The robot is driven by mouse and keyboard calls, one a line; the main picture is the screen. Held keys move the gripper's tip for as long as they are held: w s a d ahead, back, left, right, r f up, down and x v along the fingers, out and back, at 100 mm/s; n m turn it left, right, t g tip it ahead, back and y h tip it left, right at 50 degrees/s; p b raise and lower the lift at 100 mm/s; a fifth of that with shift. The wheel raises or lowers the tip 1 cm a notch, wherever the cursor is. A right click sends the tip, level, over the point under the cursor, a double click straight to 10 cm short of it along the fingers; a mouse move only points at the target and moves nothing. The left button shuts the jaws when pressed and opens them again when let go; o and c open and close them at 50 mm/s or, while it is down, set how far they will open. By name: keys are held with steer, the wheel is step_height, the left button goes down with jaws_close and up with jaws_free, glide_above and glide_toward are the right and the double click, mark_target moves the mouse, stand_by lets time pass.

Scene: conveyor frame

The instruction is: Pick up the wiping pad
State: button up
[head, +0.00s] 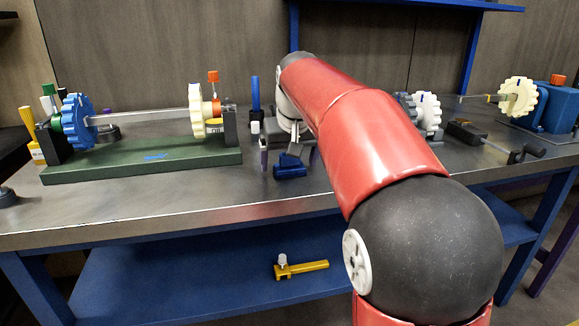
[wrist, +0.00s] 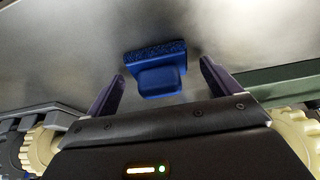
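The wiping pad (head: 290,168) is a small blue block with a raised grip, lying on the grey metal bench top. In the wrist view the pad (wrist: 155,60) has a dark, rough-looking blue strip along its far side, and the smooth grip faces me. My gripper (head: 288,152) is open and empty, low over the bench by the pad. In the wrist view its two purple fingers (wrist: 162,70) stand apart on either side of the grip, with visible gaps. I cannot tell the exact height of the fingertips above the bench.
A green base (head: 150,163) with a blue gear (head: 76,122), a cream gear and a shaft stands to the left. A white gear (head: 427,114) and a crank tool (head: 490,142) are to the right. A yellow tool (head: 300,269) lies on the blue lower shelf.

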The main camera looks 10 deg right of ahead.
steer(key=c, duration=1)
steer(key=shift+r, duration=0.1)
